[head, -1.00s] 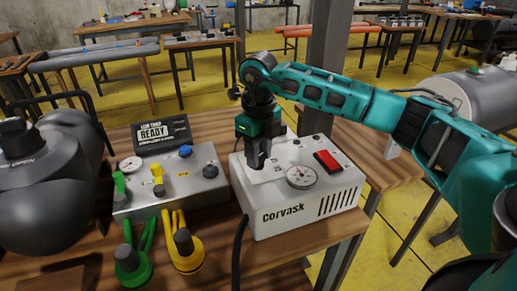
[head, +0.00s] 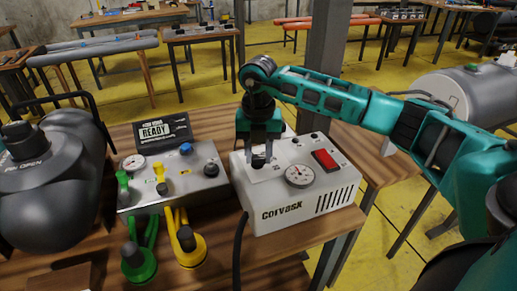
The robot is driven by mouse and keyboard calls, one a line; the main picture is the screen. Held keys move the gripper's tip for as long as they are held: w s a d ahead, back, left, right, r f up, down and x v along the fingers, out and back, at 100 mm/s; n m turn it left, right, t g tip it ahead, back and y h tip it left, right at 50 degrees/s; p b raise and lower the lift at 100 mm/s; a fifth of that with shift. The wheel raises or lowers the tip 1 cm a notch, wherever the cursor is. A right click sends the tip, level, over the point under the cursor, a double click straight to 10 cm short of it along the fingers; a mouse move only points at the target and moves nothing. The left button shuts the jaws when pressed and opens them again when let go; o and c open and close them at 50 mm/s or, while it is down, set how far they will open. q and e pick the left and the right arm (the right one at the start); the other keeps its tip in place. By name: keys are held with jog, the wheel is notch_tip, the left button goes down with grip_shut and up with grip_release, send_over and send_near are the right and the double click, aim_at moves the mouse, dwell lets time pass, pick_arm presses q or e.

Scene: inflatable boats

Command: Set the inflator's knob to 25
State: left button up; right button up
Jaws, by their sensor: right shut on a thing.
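The inflator is a white box (head: 330,200) marked "Corvask" on the wooden table. A round dial gauge (head: 299,175) and a red rocker switch (head: 325,160) sit on its top. My right gripper (head: 258,162) points down at the left part of the top, shut on the dark knob there. The gripper hides most of the knob, and I cannot read its setting. The gauge's needle is too small to read exactly. My left gripper is not in view.
Left of the inflator stands a grey metal box (head: 205,190) with a gauge, levers and knobs. A "READY" display (head: 163,131) is behind it. Green (head: 139,262) and yellow (head: 188,248) hoses lie in front. A grey tank (head: 45,190) is at far left. A post (head: 328,80) rises behind.

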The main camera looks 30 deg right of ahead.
aim_at(259, 156)
jog(key=shift+r+m, duration=0.1)
jog(key=shift+m, duration=0.9)
jog(key=o, duration=1)
jog(key=shift+o, duration=0.2)
notch_tip(259, 156, up, 13)
jog(key=shift+s+f, duration=0.1)
jog(key=shift+f, duration=0.1)
